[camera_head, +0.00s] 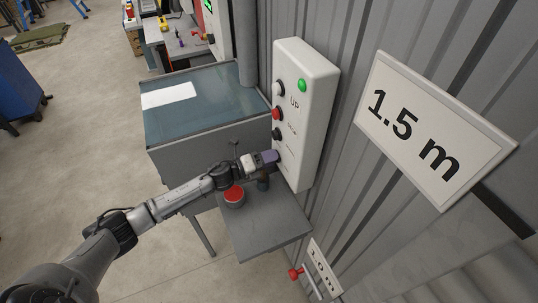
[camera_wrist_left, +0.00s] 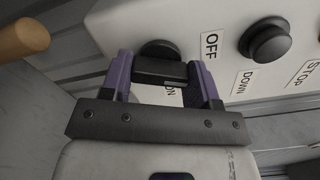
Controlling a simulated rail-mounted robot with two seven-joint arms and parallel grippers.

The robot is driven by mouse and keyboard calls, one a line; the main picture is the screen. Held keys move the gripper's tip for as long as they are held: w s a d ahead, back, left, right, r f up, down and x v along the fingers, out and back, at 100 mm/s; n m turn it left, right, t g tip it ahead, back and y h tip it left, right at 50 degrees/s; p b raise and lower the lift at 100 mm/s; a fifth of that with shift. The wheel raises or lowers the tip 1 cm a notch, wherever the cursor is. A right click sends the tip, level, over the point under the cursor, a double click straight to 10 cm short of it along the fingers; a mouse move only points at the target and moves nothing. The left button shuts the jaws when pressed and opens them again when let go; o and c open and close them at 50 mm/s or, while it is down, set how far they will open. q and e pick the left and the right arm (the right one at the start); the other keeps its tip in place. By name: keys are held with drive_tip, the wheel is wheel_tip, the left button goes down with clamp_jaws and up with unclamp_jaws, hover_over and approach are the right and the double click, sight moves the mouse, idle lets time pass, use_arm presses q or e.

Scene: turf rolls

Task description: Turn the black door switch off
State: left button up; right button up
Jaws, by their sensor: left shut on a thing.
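The white control box (camera_head: 311,85) is mounted on the corrugated wall. My left gripper (camera_head: 270,157) is at its lower part, covering the door switch in the head view. In the left wrist view the black door switch (camera_wrist_left: 160,68) sits between the two purple fingertips of my left gripper (camera_wrist_left: 162,80), which are shut on its handle bar. An OFF label (camera_wrist_left: 210,46) is to the right of the switch, and an ON label (camera_wrist_left: 171,91) is partly hidden behind the handle. I cannot tell which label the switch points to. My right gripper is not in view.
A black DOWN button (camera_wrist_left: 268,42) is close beside the switch. Below the box, a grey shelf (camera_head: 262,228) holds a red-topped round can (camera_head: 234,196). A blue-grey table (camera_head: 195,115) stands behind my left arm. A 1.5 m sign (camera_head: 432,130) hangs at right.

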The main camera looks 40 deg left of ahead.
use_arm(q)
drive_tip(key=n+p, duration=0.1)
drive_tip(key=n, duration=0.2)
drive_tip(key=shift+r+p, duration=0.1)
drive_tip(key=shift+p, duration=0.2)
drive_tip(key=shift+n+p, duration=0.4)
drive_tip(key=shift+n, duration=0.4)
drive_tip(key=o, duration=0.9)
drive_tip(key=shift+b+v, duration=0.5)
drive_tip(key=shift+v, duration=6.45)
